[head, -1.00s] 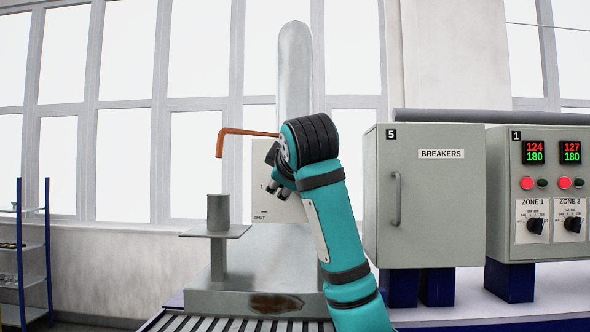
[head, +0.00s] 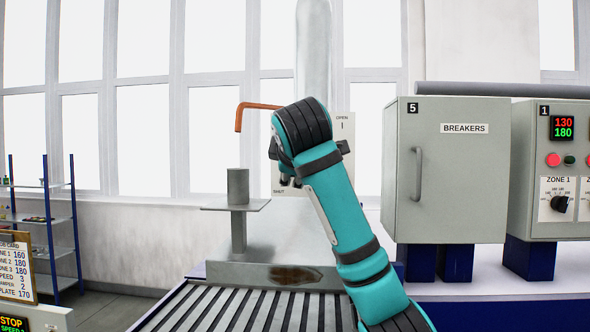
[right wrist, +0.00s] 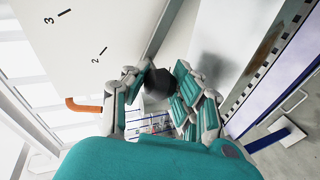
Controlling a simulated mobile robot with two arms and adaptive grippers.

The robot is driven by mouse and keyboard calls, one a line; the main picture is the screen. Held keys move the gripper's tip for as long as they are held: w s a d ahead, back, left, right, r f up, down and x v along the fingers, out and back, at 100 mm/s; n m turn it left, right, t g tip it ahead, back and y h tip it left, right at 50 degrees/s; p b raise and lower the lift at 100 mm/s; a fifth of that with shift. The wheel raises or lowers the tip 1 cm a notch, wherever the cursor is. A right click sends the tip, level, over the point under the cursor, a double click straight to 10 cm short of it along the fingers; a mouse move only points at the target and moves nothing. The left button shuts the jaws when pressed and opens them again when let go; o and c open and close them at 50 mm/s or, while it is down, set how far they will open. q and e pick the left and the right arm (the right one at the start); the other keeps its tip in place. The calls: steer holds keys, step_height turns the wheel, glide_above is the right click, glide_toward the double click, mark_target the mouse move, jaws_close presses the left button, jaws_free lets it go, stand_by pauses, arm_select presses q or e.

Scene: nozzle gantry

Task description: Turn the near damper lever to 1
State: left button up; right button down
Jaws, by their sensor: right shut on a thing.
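The damper's pale scale plate (head: 345,129) stands behind my right gripper in the head view, with OPEN at its upper right and SHUT at its lower left. In the right wrist view the plate (right wrist: 75,45) shows the marks 2 and 3. My right gripper (head: 290,180) covers the plate's middle. In the right wrist view its fingers (right wrist: 160,92) are shut on a dark round grip, the near damper lever (right wrist: 158,80). Most of the lever is hidden, so its exact setting cannot be read. My left gripper is out of view.
A bent orange rod (head: 257,106) sticks out left of my right gripper. A small stand with a grey cylinder (head: 238,186) is left of the damper. A slatted conveyor (head: 235,309) lies in front. The BREAKERS cabinet (head: 455,190) and zone panel stand at right.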

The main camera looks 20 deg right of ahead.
steer(key=c, duration=1)
jaws_free()
steer(key=v, duration=0.7)
steer(key=shift+s+a, duration=0.1)
steer(key=shift+s, duration=0.15)
steer(key=shift+w, duration=0.1)
